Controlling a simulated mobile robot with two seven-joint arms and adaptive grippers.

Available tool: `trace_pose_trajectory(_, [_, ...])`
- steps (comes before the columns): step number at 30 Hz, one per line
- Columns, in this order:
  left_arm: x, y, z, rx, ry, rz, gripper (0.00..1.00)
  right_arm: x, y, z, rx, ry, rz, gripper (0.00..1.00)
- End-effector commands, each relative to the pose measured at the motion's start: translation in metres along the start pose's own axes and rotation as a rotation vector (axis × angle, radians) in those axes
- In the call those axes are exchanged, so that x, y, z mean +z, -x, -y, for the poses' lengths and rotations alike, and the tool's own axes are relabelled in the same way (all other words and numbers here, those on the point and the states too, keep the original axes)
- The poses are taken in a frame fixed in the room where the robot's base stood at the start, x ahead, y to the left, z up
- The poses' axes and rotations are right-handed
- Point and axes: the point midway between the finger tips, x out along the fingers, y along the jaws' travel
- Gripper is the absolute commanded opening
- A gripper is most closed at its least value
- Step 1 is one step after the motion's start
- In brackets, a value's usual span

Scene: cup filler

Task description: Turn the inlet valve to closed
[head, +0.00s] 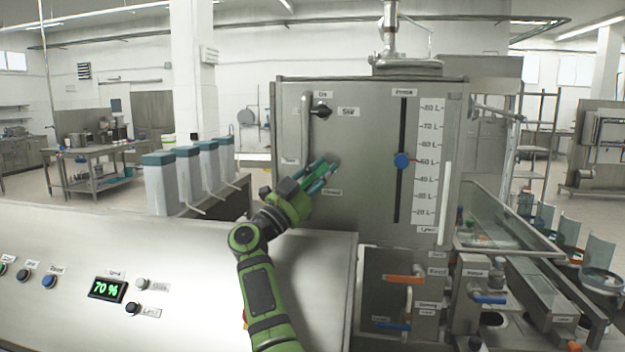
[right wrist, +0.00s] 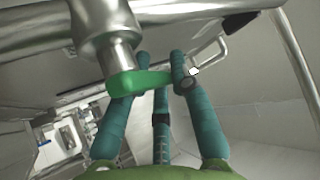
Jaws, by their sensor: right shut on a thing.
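The inlet valve has a green lever handle (right wrist: 140,82) on a metal stem, seen large in the right wrist view. My right gripper (head: 322,174) is at the front of the steel tank in the head view, by the small labels beside the valve. In the right wrist view its teal fingers (right wrist: 160,75) are closed around the green handle. The fingers hide most of the handle in the head view, so its exact angle is hard to tell. My left gripper is not in view.
The steel tank (head: 370,140) carries a black knob (head: 323,111) above and a level scale with a blue marker (head: 402,160) at right. An orange lever (head: 403,279) sits below. A control panel (head: 190,260) spans the lower left. Grey containers (head: 160,185) stand behind it.

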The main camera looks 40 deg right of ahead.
Motion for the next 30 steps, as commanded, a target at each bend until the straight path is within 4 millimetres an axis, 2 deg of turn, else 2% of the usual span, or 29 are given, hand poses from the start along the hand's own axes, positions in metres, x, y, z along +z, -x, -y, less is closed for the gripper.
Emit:
trace_pose_trajectory(9, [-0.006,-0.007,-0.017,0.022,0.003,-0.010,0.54,0.003,0.003,-0.015,0.216,-0.213,0.002,0.00])
trace_pose_trajectory(21, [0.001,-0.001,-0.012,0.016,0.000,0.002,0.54,0.009,0.009,-0.031,0.444,-0.437,0.002,0.00])
trace_pose_trajectory(30, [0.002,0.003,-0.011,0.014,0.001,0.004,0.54,0.013,0.012,-0.037,0.532,-0.526,0.001,0.00])
